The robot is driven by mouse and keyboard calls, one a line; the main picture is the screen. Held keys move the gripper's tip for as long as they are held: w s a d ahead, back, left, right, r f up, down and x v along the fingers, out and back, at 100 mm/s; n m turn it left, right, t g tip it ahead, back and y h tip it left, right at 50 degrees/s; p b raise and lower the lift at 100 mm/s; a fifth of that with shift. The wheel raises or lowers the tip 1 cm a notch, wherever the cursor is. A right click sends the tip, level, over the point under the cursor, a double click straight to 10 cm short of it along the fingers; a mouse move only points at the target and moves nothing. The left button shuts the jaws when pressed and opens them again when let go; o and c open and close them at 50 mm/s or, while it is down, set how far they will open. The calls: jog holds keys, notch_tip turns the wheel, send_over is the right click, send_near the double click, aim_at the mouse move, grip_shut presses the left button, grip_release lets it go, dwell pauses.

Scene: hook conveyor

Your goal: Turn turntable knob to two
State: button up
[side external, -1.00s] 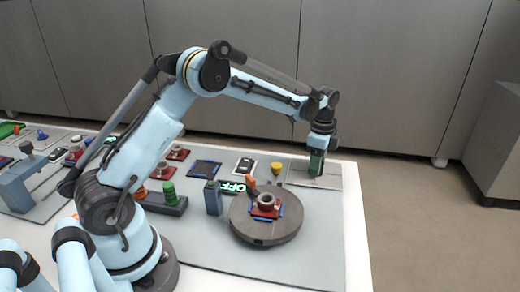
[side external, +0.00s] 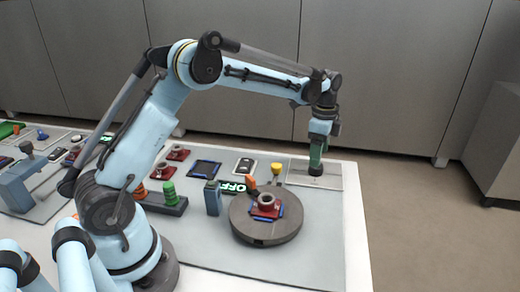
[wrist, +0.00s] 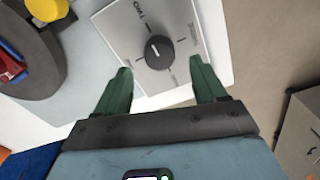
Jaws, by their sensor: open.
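The turntable knob is a round black dial (wrist: 159,52) with a white pointer mark, on a pale square plate (wrist: 198,20). The plate carries a "TWO" label near its top in the wrist view; other labels are too blurred to read surely. In the side view the knob (side external: 316,171) shows just below the fingertips. My gripper (wrist: 162,74) is open, its two green fingers apart and nothing between them. It points down above the knob in the side view (side external: 317,160). The grey round turntable (side external: 248,229) stands left of and nearer than the knob.
A red and blue piece with a grey ring (side external: 267,201) sits on the turntable. A yellow knob (side external: 278,169) and an orange part (side external: 251,182) stand near its far side. A blue-grey block (side external: 213,200) stands left of it. The table's right edge is close to the knob plate.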

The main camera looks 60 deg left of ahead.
notch_tip(320, 180, up, 8)
dwell(0.4)
jog(key=s+d+r+n+t, duration=0.3)
jog(key=s+r+n, duration=0.25)
jog(key=s, duration=0.45)
jog(key=s+d+f+n+t, duration=0.2)
jog(key=s+f+n+t, duration=0.2)
jog(key=s, duration=0.8)
jog(key=shift+d+f+n, duration=0.2)
jog(key=shift+f+n, duration=0.65)
jog(key=shift+n, duration=0.4)
